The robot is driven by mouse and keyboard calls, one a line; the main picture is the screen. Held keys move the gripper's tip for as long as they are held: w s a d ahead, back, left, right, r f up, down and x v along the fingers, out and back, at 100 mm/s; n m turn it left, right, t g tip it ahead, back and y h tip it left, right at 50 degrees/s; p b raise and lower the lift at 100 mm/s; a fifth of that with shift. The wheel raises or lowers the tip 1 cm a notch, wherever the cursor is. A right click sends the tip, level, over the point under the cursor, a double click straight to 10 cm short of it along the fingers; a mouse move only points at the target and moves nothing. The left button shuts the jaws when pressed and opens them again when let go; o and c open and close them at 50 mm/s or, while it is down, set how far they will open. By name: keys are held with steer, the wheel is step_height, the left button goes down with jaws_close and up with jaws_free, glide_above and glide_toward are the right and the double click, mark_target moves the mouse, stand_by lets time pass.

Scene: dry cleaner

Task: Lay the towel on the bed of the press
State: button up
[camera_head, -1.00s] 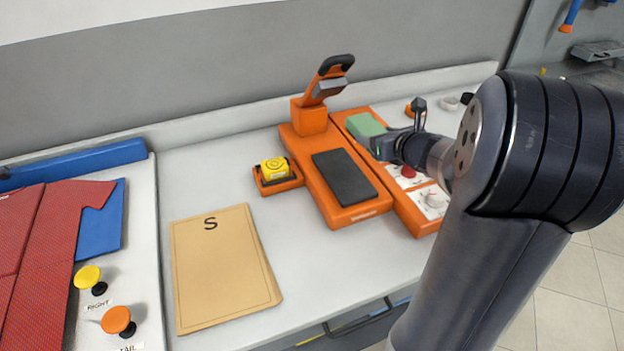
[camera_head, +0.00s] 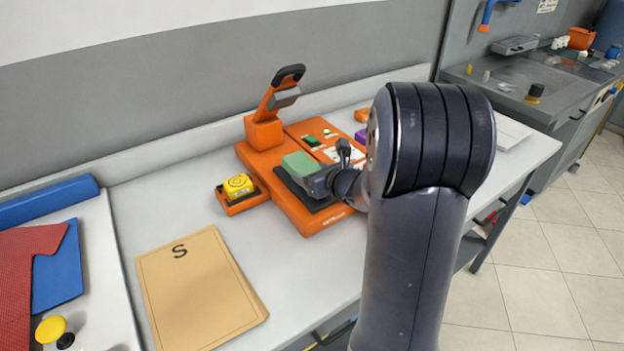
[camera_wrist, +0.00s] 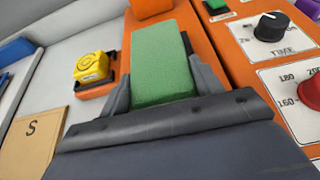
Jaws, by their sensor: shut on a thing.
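The green folded towel (camera_head: 300,164) is held in my gripper (camera_head: 312,178), over the dark bed of the press (camera_head: 318,203). In the wrist view the towel (camera_wrist: 160,65) sits between my gripper's two fingers (camera_wrist: 160,92) and hides the bed. I cannot tell whether the towel touches the bed. The orange press (camera_head: 258,158) stands on the counter with its upper arm (camera_head: 281,90) raised.
A yellow button (camera_head: 238,185) is left of the press. A tan board marked S (camera_head: 200,290) lies in front-left. A control panel with a time knob (camera_wrist: 270,26) and a red knob (camera_wrist: 311,90) is at the right.

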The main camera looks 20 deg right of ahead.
steer(key=shift+f, duration=0.5)
steer(key=shift+f, duration=0.15)
steer(key=o, duration=1)
steer(key=shift+c, duration=0.2)
steer(key=shift+s+d+r, duration=0.1)
steer(key=shift+s+r, duration=0.15)
steer(key=shift+r, duration=0.05)
steer(key=v, duration=1.1)
steer(key=shift+s+p, duration=0.25)
steer(key=shift+p, duration=0.1)
steer(key=shift+w, duration=0.1)
